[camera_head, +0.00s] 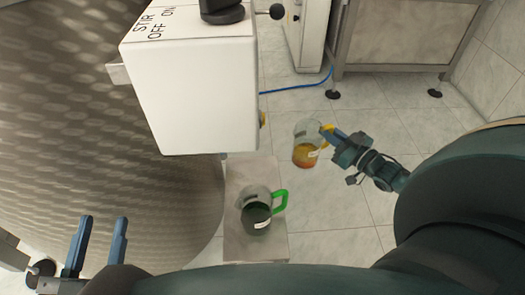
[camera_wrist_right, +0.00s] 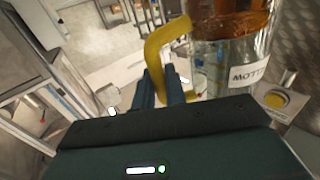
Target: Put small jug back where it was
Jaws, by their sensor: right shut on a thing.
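A clear jug (camera_head: 307,155) with a yellow handle and amber liquid hangs over the floor in the head view, right of the stand. My right gripper (camera_head: 329,131) is shut on its yellow handle. In the right wrist view the jug (camera_wrist_right: 215,57) stands close to the right gripper (camera_wrist_right: 162,85), with part of its label readable. A second jug (camera_head: 257,217) with a green handle and dark contents stands on a grey stand (camera_head: 240,174). My left gripper (camera_head: 103,219) is open and empty at the lower left. I cannot tell by size which jug is the small one.
A white control box (camera_head: 195,95) marked STIR, OFF and ON sits above the stand, against a large metal vessel (camera_head: 60,120). A steel cabinet (camera_head: 405,35) stands at the back right. A blue hose (camera_head: 295,87) crosses the floor. The stand's far part looks bare.

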